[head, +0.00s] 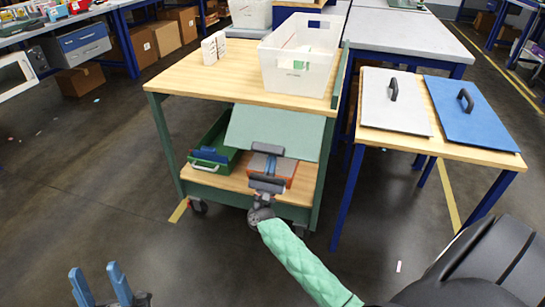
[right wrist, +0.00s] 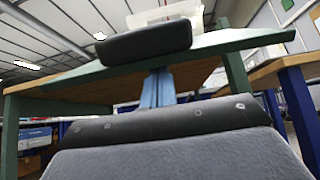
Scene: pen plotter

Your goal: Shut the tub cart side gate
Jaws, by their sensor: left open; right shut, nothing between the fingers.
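The cart (head: 245,80) has a wooden top and a green frame. Its side gate (head: 272,128) is a pale green panel that stands tilted outward, not flush with the side, above the lower shelf. A dark bar handle (head: 268,149) is at its lower edge and shows large in the right wrist view (right wrist: 145,42). My right gripper (head: 267,166) is shut and empty, just below the handle; its blue fingers (right wrist: 157,85) point at the bar. I cannot tell whether they touch it. My left gripper (head: 100,280) is open and empty over the floor, bottom left.
A white tub (head: 280,72) and a small white block (head: 213,48) stand on the cart top. A green crate (head: 212,160) and an orange box (head: 287,172) are on the lower shelf. A table (head: 452,145) with two handled panels stands close on the right. Front-left floor is clear.

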